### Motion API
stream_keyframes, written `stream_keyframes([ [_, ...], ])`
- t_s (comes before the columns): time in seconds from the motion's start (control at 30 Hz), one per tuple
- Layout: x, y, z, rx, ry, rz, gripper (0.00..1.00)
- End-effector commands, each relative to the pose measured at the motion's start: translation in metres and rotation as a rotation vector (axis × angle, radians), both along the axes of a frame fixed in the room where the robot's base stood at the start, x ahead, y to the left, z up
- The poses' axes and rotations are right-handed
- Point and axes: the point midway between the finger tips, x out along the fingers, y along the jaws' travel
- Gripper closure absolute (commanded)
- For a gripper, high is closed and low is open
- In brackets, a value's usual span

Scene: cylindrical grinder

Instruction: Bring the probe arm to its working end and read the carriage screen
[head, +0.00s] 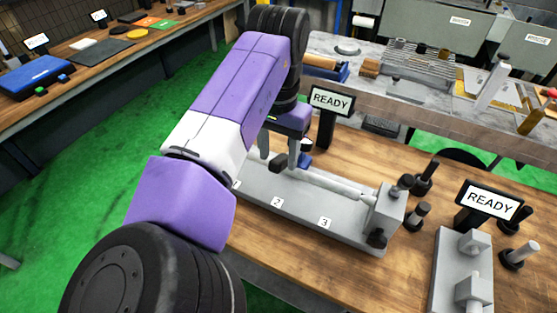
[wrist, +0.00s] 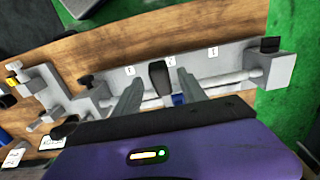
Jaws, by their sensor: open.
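The grey fixture (head: 300,205) lies on the wooden bench, with a pale rod (head: 340,185) along it and number tags on its front. A black-capped handle (wrist: 158,75) rises from it, beside a blue collar (wrist: 178,100) on the rod. I take the handle to be the probe arm. My gripper (head: 279,152) is low over the fixture's left part. In the wrist view my gripper (wrist: 158,95) is open, its fingers on either side of the handle; contact cannot be told. A screen (head: 330,101) behind the fixture reads READY.
A second grey fixture (head: 461,272) stands at the right, with another READY screen (head: 488,201) behind it. Black knobbed posts (head: 418,215) stand between the two. A cluttered grey machine bed (head: 425,105) runs behind the bench. Green floor (head: 95,185) is open at the left.

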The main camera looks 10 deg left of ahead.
Motion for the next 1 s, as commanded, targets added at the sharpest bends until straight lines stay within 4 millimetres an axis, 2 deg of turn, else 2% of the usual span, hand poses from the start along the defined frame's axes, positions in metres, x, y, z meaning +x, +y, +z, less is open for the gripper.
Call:
stream_keyframes([
  [0.23, 0.0, 0.0, -0.028, 0.0, 0.001, 0.001, 0.51],
  [0.57, 0.0, 0.0, -0.035, 0.001, -0.001, 0.001, 0.51],
  [0.6, 0.0, 0.0, -0.035, 0.001, -0.001, 0.001, 0.53],
  [0.83, 0.0, 0.0, -0.034, 0.001, -0.001, 0.001, 0.98],
  [1.0, 0.0, 0.0, -0.034, 0.001, -0.001, 0.001, 1.0],
])
